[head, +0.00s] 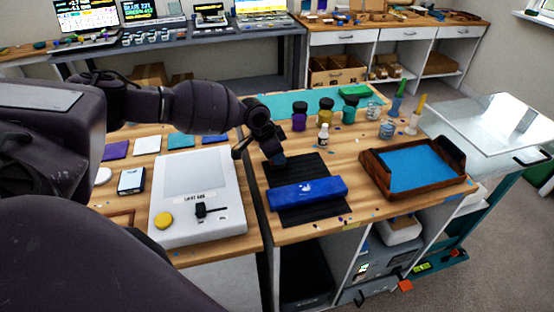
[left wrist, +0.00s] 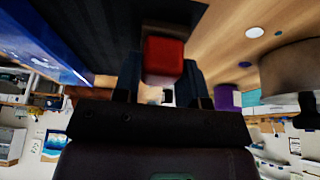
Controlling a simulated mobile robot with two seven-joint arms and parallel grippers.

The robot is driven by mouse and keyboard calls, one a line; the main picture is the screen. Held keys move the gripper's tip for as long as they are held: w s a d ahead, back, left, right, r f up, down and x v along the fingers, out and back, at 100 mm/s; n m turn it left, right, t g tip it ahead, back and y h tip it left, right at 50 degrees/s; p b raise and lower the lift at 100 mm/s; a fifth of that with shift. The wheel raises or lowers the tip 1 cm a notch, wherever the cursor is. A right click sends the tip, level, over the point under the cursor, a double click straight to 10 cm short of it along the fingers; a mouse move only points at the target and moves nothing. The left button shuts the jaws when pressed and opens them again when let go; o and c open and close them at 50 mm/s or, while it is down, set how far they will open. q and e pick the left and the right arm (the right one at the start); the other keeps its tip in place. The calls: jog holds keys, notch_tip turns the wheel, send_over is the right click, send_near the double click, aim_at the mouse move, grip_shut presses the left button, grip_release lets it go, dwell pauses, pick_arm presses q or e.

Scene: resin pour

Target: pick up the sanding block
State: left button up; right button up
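My left gripper (head: 277,160) is low over the back edge of the black ribbed mat (head: 317,165). In the left wrist view, a small block with a red face (left wrist: 163,56) sits between the two fingers. It may be the sanding block. The fingers are spread about its width, and I cannot tell whether they press on it. The head view does not show this block clearly; the gripper seems to hide it. My right gripper is not in view.
A long blue block with a white mark (head: 308,192) lies across the mat, just in front of the gripper. Jars, including a purple one (head: 299,122), stand behind. A white scale (head: 197,190) is at left, a wooden tray with a blue inside (head: 450,183) at right.

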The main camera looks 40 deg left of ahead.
pick_arm(q)
jog(key=c, duration=0.4)
jog(key=shift+c, duration=0.2)
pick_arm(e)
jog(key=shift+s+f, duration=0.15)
pick_arm(q)
jog(key=shift+r, duration=0.1)
jog(key=shift+r, duration=0.25)
notch_tip(320, 180, up, 9)
jog(key=shift+f+p, duration=0.1)
jog(key=shift+p, duration=0.3)
notch_tip(320, 180, up, 10)
jog(key=shift+r+p, duration=0.25)
jog(key=shift+p, duration=0.05)
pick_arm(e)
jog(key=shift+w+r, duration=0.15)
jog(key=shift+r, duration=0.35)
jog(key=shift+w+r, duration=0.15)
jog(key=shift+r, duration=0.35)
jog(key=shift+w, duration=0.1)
